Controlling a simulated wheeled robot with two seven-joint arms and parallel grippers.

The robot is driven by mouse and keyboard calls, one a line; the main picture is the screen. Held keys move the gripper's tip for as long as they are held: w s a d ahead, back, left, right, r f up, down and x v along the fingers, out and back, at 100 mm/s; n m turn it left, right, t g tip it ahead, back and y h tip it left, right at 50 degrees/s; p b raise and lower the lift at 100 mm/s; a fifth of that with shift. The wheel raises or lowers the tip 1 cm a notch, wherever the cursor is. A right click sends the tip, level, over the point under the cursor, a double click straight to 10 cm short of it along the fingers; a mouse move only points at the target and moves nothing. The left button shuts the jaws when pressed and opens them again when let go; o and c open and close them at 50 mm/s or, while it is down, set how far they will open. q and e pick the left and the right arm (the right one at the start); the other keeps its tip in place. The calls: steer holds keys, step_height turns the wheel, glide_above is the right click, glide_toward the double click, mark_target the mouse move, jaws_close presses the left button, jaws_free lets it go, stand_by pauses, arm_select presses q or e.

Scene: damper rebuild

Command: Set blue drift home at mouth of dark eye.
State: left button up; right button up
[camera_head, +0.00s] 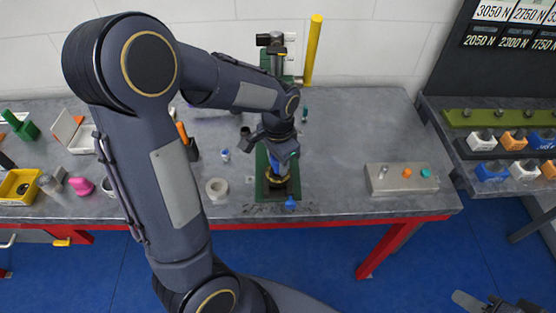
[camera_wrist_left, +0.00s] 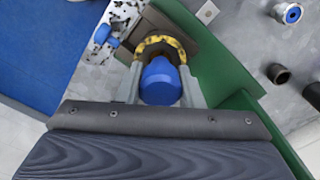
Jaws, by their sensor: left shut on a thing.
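My left gripper (camera_head: 279,157) is over the green press base, fingers pointing down. In the left wrist view its two grey fingers (camera_wrist_left: 160,90) are shut on the blue drift (camera_wrist_left: 158,82), a rounded blue piece. Just beyond the drift is a yellow-and-black ring (camera_wrist_left: 165,43), also visible below the gripper in the head view (camera_head: 277,175). My right gripper (camera_head: 497,303) shows only partly at the bottom right corner, away from the bench.
The green press base (camera_head: 262,162) sits near the bench's front edge, with a small blue knob (camera_head: 291,203) in front. A white roll (camera_head: 217,188) stands left; a metal block with coloured buttons (camera_head: 400,180) lies right. A yellow post (camera_head: 313,50) rises behind.

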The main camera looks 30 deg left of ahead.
arm_select(q)
steer(key=shift+f+b, duration=0.65)
steer(key=shift+f, duration=0.1)
stand_by(0.5)
stand_by(1.9)
steer(key=o, duration=1.1)
steer(key=shift+c, duration=0.2)
step_height(320, 180, up, 8)
steer(key=shift+f, duration=0.2)
steer(key=shift+r, duration=0.1)
